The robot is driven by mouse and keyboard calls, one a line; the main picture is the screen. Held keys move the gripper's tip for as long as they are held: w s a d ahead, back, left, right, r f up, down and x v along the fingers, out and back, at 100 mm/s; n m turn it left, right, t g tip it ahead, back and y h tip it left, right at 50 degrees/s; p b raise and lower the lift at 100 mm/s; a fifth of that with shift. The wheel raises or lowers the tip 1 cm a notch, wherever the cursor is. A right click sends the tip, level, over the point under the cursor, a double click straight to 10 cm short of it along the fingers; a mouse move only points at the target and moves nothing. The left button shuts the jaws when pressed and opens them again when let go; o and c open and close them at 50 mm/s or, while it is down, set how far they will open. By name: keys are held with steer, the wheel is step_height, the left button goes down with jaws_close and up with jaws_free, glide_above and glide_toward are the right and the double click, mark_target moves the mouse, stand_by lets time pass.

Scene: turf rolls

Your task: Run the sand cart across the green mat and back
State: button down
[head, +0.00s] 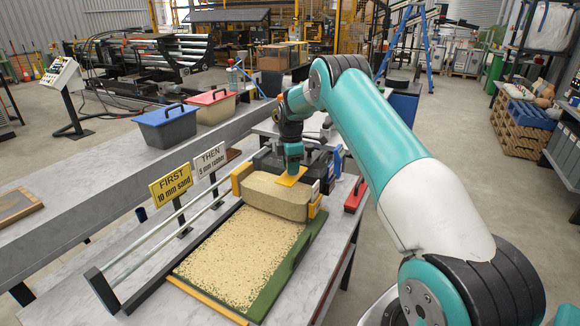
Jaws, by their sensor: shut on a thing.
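The sand cart (272,197) is a long, rounded tan body with yellow end pieces. It stands across the far end of the mat. The green mat (290,262) lies on the bench in front of it. Pale speckled sand covers most of the mat, and bare green shows along its right edge. My gripper (292,168) points down at the far side of the cart, shut at a yellow plate on it. The fingertips are small and partly hidden, so the exact grip is hard to see.
A rail (150,235) runs along the mat's left side. Beside it stand a yellow "FIRST 10 mm sand" sign (171,184) and a white "THEN 5 mm rubber" sign (210,160). A blue-lidded bin (167,127) and a red-lidded bin (212,106) stand behind. A red block (355,195) lies right of the cart.

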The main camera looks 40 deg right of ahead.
steer(key=shift+w+d+r, duration=0.15)
steer(key=shift+d+r, duration=0.05)
steer(key=shift+d, duration=0.05)
steer(key=c, duration=0.8)
jaws_free()
steer(key=shift+d+f, duration=0.1)
steer(key=shift+d, duration=0.05)
steer(key=shift+o, duration=0.2)
steer(key=shift+a, duration=0.2)
step_height(320, 180, up, 17)
steer(key=b, duration=0.2)
steer(key=shift+r, duration=0.2)
